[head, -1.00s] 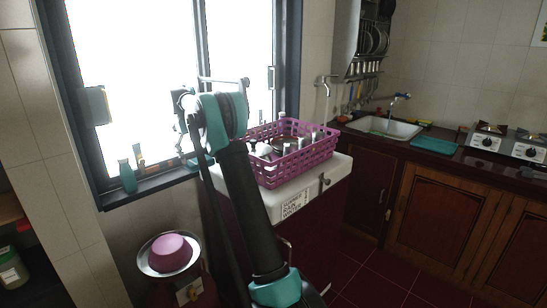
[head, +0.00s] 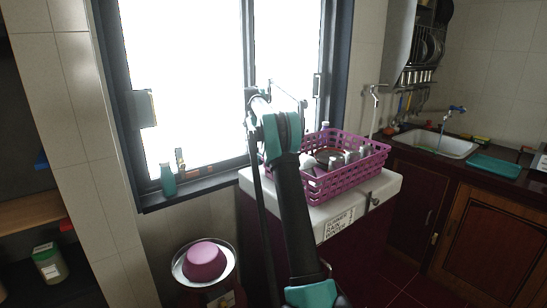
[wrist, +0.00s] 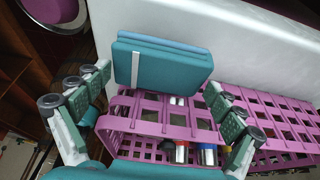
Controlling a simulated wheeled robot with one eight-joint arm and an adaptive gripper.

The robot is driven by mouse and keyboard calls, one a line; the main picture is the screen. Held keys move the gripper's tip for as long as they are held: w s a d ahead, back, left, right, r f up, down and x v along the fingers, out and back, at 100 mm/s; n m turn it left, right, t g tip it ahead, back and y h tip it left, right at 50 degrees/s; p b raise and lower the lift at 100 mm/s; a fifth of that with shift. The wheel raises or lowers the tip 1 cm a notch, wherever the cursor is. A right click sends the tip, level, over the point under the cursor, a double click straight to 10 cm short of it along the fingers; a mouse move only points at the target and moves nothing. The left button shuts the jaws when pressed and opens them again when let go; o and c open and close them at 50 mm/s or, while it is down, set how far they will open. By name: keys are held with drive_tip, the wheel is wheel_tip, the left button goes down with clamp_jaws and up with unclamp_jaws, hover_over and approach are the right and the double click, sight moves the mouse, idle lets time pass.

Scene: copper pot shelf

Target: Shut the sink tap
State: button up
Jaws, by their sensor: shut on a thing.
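The sink tap (head: 456,109) has a blue handle and stands at the back of the white sink (head: 437,143), at the right of the head view. A thin streak hangs below its spout; I cannot tell whether it is water. My gripper (wrist: 160,84) shows in the wrist view, its fingers spread to either side of a teal block (wrist: 160,66) with a pale stripe. It appears shut on this block, above the end of a purple basket. In the head view my arm hides the gripper's hold. The gripper is far from the tap.
The purple basket (head: 337,179) with bottles stands on a white-topped cabinet (head: 391,184) between my arm and the sink. A second tap (head: 375,96) is on the wall. A pink bowl (head: 204,261) sits low at front. A teal tray (head: 494,167) lies right of the sink.

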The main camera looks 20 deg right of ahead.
drive_tip(key=d, duration=0.1)
drive_tip(key=w+d, duration=0.1)
drive_tip(key=d, duration=0.2)
drive_tip(key=shift+w+d, duration=0.15)
drive_tip(key=shift+w, duration=0.1)
drive_tip(key=shift+f, duration=1.75)
drive_tip(key=shift+f, duration=0.1)
drive_tip(key=o, duration=0.7)
